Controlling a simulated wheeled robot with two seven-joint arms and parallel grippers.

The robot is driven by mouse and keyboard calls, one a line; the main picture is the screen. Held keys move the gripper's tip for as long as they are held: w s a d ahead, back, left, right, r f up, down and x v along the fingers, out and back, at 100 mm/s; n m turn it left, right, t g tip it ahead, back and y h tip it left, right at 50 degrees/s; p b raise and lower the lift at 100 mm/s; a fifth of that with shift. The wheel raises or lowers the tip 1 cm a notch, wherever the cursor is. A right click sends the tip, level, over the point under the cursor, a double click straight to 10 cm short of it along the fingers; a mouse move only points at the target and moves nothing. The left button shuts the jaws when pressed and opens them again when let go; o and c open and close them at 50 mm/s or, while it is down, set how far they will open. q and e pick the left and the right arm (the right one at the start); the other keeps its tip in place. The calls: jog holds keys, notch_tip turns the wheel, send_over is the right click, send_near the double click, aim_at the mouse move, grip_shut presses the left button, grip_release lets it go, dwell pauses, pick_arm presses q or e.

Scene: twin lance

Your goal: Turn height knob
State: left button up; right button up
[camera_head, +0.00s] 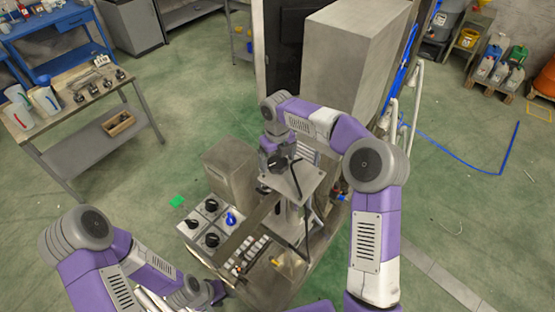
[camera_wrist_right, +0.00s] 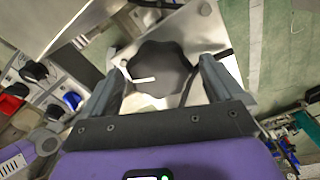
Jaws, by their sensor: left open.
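The height knob (camera_wrist_right: 160,68) is black and lobed, with a white mark on its top, and sits over a metal plate (camera_wrist_right: 178,27) in the right wrist view. My right gripper (camera_wrist_right: 162,80) has one finger on each side of it, and both fingers appear to touch its rim. In the head view my right gripper (camera_head: 277,163) is over the metal plate (camera_head: 297,182) on the machine and mostly hides the knob. My left gripper (camera_head: 215,292) is open and low at the bottom of the head view, partly hidden by its own arm, away from the knob.
A control box (camera_head: 191,228) with black knobs and one blue knob stands left of the plate. A large grey cabinet (camera_head: 350,60) stands behind. A bench (camera_head: 75,112) with containers is at left. Green floor is clear between bench and machine.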

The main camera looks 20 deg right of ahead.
aim_at(278, 162)
jog(key=shift+o, duration=0.2)
jog(key=shift+s+f, duration=0.1)
notch_tip(278, 162, up, 8)
jog(key=shift+f, duration=0.15)
dwell(0.3)
